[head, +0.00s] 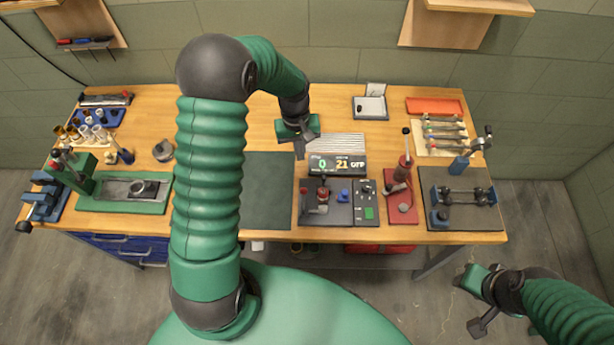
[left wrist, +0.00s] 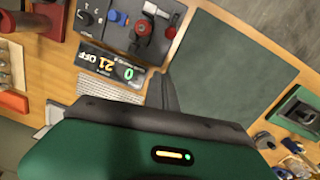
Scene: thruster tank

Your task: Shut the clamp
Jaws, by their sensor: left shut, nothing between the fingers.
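My left gripper (head: 300,149) is shut and empty above the bench, just behind the display box (head: 337,165). In the left wrist view its fingers (left wrist: 161,92) are together beside that box, touching nothing that I can make out. In front of the display is a dark panel (head: 340,214) with a small red-knobbed lever fixture (head: 322,196). To its right, a red base plate (head: 402,213) carries a lever fixture (head: 403,170) with its black-tipped handle standing up. I cannot tell for sure which fixture is the clamp. My right gripper (head: 480,302) hangs low at the right, away from the bench; its jaw opening is unclear.
A dark green mat (head: 268,195) lies bare left of the panel. A green tray (head: 110,205) and a blue vise (head: 47,195) stand at the left. A dark plate with a shaft fixture (head: 462,196) stands at the right. A ribbed grey plate (head: 338,142) lies behind the display.

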